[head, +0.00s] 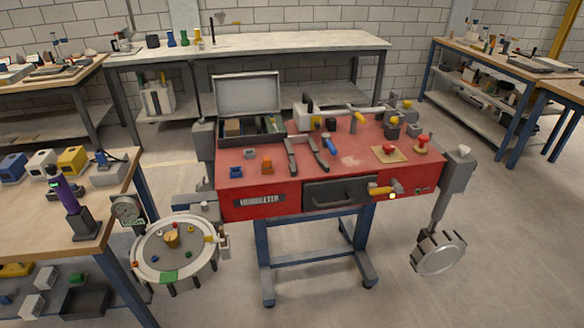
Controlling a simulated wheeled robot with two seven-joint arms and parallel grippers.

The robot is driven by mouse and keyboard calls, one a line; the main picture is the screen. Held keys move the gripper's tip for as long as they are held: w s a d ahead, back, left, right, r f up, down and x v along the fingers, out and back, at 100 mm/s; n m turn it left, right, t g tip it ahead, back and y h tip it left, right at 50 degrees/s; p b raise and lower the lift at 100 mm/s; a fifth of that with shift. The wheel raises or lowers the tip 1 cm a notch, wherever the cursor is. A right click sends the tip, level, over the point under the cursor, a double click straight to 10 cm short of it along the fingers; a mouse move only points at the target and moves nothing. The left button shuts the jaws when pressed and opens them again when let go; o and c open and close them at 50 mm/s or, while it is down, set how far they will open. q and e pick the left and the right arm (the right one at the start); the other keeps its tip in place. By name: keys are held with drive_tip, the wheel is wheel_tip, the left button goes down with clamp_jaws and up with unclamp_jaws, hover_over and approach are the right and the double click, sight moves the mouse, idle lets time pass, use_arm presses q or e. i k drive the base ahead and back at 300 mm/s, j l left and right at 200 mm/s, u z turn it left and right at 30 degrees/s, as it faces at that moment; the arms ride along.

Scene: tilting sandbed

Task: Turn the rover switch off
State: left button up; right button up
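I cannot pick out a rover or its switch with certainty. A red workbench (240,190) on blue legs stands in the middle. At the right of its front face is a small fitting (421,189) with tiny marks, too small to read. Left of it, an orange-yellow handle with a grey end (381,190) sticks out, with a small bright yellow spot by it. On the bench top, a red knob-like part (388,149) sits on a tan plate, and another red-topped part (423,139) stands to its right. Neither of my grippers can be made out.
An open grey case (248,93) and several tools lie on the red bench. A round tray (150,262) stands at lower left, beside a wooden table (55,225). A grey round-ended piece (438,252) hangs at right. The floor in front (420,305) is clear.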

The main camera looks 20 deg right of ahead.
sight(389, 148)
drive_tip(key=i+l, duration=0.2)
drive_tip(key=l, duration=0.2)
drive_tip(key=i+l+z, duration=0.1)
drive_tip(key=i+l, duration=0.35)
drive_tip(key=l, duration=0.25)
drive_tip(key=z, duration=0.05)
